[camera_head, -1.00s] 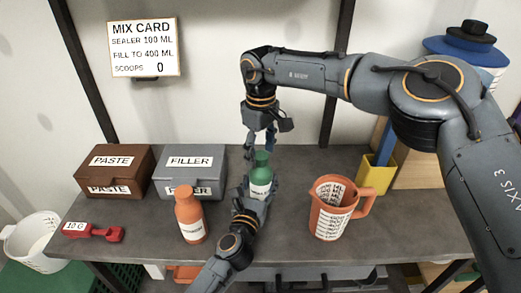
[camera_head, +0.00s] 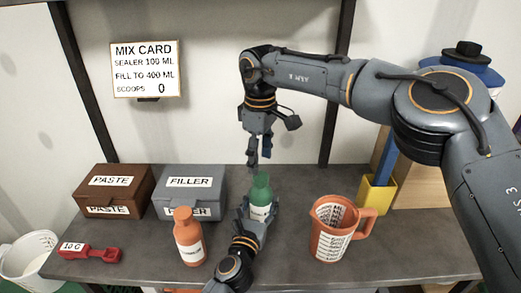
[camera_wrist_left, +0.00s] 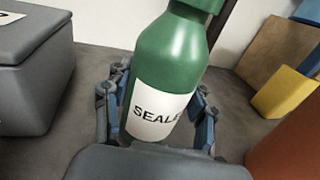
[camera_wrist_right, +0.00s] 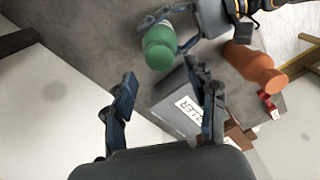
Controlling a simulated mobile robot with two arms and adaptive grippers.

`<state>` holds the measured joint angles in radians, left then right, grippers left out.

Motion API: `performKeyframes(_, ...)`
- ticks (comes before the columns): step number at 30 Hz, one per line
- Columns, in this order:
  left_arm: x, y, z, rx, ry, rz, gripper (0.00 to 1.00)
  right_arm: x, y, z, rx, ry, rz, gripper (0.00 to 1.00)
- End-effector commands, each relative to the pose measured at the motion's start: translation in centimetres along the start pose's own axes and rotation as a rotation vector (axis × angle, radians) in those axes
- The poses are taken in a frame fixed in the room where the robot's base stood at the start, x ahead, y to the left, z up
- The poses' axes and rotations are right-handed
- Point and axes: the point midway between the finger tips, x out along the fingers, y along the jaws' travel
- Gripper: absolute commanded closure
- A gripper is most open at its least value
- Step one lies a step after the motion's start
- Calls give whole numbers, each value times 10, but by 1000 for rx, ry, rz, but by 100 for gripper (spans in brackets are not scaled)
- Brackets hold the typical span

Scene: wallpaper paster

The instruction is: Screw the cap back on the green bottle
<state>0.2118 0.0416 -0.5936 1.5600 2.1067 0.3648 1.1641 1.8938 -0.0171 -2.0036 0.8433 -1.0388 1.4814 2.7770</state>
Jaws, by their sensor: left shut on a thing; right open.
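The green bottle (camera_head: 261,193), with a white "SEALER" label, stands upright on the grey table. It fills the middle of the left wrist view (camera_wrist_left: 172,60). My left gripper (camera_head: 258,217) is shut on its lower body, with fingers on both sides. A green cap (camera_wrist_right: 158,56) appears to sit on the bottle's neck; how tightly it is screwed I cannot tell. My right gripper (camera_head: 259,160) is open and empty, pointing down just above the bottle top. In the right wrist view, its fingers (camera_wrist_right: 163,82) are apart with nothing between them.
An orange bottle (camera_head: 188,236) stands left of my left gripper. An orange measuring jug (camera_head: 330,230) stands to the right. Grey filler (camera_head: 189,196) and brown paste (camera_head: 112,196) boxes stand behind at left. A red scoop (camera_head: 90,252) lies at front left. A yellow holder (camera_head: 376,195) is at right.

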Motion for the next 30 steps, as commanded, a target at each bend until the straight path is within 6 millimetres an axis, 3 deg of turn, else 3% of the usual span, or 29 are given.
performKeyframes(30, 0, 0, 0, -1, 0, 0, 100, -17, -2, -1, -2207, 2, -1, 43)
